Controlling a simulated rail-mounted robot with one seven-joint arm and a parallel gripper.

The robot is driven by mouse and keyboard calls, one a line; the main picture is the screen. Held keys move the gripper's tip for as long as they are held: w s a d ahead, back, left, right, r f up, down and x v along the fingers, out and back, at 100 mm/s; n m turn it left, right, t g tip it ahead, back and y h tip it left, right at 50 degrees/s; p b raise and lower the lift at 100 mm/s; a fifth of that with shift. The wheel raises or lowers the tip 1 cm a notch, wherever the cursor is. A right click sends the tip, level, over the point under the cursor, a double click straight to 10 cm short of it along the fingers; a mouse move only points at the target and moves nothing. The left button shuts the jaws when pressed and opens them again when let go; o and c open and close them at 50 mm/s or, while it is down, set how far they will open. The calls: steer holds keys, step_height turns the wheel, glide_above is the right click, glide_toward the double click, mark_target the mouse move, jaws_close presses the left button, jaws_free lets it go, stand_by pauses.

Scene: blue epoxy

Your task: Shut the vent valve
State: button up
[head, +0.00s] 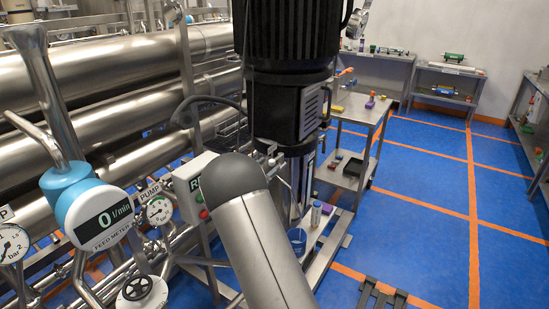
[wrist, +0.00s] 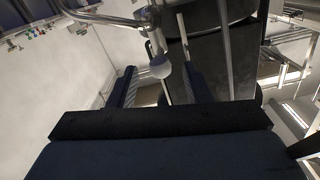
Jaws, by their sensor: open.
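My gripper (wrist: 160,80) is open in the wrist view, with its two dark, striped fingers apart. No label for the vent valve is readable. In the head view my arm covers the middle foreground and my gripper is hidden.
A large black motor (head: 292,35) stands beside long steel tubes (head: 130,60). A blue feed meter (head: 68,190) reads 0 l/min, near a pump gauge (head: 159,210) and a black handwheel (head: 138,288). A steel trolley (head: 350,172) stands behind. The blue floor (head: 425,200) at right is mostly clear.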

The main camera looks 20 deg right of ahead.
steer(key=p+x, duration=0.1)
steer(key=x, duration=0.4)
steer(key=shift+w, duration=0.1)
jaws_close()
